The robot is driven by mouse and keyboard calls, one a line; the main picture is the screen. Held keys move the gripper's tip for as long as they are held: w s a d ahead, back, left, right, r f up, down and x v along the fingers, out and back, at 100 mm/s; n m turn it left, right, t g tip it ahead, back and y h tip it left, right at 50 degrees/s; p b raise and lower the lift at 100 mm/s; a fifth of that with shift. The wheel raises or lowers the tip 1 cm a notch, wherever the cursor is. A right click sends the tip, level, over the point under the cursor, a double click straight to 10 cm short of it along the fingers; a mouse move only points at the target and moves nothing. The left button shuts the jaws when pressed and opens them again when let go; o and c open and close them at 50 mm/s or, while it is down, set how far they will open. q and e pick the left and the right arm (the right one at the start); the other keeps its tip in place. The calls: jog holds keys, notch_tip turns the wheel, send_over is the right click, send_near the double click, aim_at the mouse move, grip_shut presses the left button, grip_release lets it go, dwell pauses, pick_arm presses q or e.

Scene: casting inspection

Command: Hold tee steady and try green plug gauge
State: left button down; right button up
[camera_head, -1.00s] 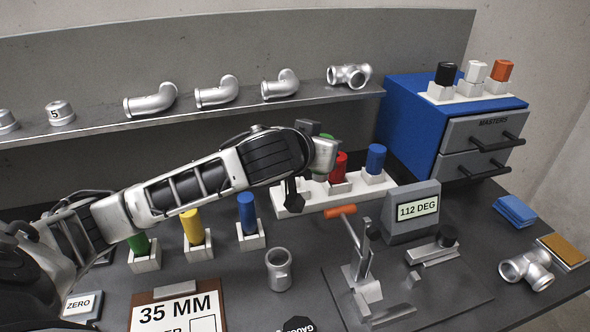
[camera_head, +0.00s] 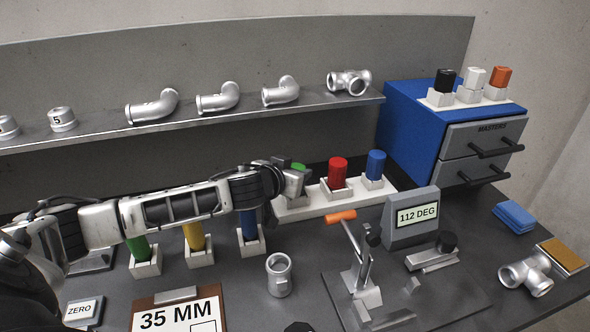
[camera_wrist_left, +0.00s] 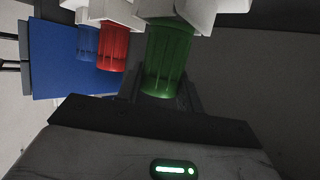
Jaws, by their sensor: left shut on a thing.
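The green plug gauge (camera_head: 299,167) is at the left end of the white rack in the head view, mostly hidden by my left gripper (camera_head: 292,180), which is shut on it. In the left wrist view the green gauge (camera_wrist_left: 167,60) stands between the dark fingers, against a white socket block; I cannot tell whether it is fully seated. A silver fitting, perhaps the tee (camera_head: 279,275), stands upright on the table in front, apart from the gripper. Another silver branched fitting (camera_head: 527,272) lies at the right. My right gripper is not in view.
The white rack (camera_head: 318,203) also holds red (camera_head: 338,172) and blue (camera_head: 375,164) gauges. An orange-handled clamp (camera_head: 360,270) and a 112 DEG display (camera_head: 411,217) stand right of the upright fitting. Several plugs in white blocks stand under my left arm.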

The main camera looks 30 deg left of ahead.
pick_arm(q)
jog(key=c, duration=0.9)
grip_release()
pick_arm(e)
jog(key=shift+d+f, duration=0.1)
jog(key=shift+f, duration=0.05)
pick_arm(q)
jog(key=shift+f+b, duration=0.3)
jog(key=shift+b, duration=0.15)
jog(key=v, duration=1.6)
jog(key=shift+d+p, duration=0.2)
jog(key=shift+p, duration=0.2)
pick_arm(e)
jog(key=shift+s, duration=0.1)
